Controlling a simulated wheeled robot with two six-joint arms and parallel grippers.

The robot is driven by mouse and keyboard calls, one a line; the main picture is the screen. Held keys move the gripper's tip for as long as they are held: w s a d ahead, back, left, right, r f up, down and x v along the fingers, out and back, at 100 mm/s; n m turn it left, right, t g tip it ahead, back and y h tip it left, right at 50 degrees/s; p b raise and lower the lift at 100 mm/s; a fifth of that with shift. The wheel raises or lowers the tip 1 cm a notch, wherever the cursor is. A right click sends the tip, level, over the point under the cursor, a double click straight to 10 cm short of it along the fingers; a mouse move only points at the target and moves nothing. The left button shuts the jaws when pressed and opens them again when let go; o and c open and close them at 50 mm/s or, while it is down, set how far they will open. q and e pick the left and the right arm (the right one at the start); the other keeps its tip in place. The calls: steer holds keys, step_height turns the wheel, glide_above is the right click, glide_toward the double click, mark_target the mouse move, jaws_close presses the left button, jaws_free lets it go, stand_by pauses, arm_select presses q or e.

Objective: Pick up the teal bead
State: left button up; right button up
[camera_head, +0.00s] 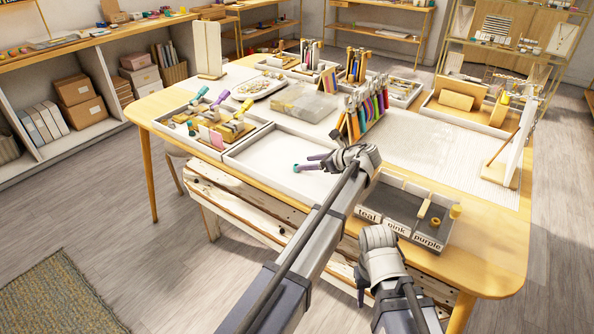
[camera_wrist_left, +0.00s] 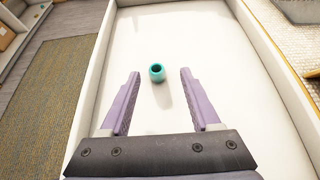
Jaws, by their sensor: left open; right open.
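The teal bead (camera_wrist_left: 157,75) is a small round bead with a dark hole on top. It stands on the white floor of a shallow tray (camera_wrist_left: 195,40). In the left wrist view it appears between the tips of my open left gripper (camera_wrist_left: 160,74), apart from both purple fingers; the height gap is unclear. In the head view the teal bead (camera_head: 296,167) shows just left of my left gripper (camera_head: 312,163). My right gripper (camera_head: 362,288) is low at the table's front edge, open, with nothing visible in it; its fingers are partly hidden.
A sorting box (camera_head: 398,226) with compartments labelled teal, pink and purple stands right of the tray; a yellow bead (camera_head: 455,211) is by its far right corner. A tray of tools (camera_head: 205,140) adjoins at left. A rack of colored strips (camera_head: 362,112) stands behind.

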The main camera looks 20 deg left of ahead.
mark_target(295, 166)
arm_select(q)
steer(key=b+x, duration=0.2)
steer(key=x, duration=0.2)
steer(key=shift+s+a+f+b, duration=0.2)
steer(key=shift+a+f+b, duration=0.05)
steer(key=shift+f+b, duration=0.15)
steer(key=shift+w+a, duration=0.1)
steer(key=shift+a, duration=0.15)
jaws_close()
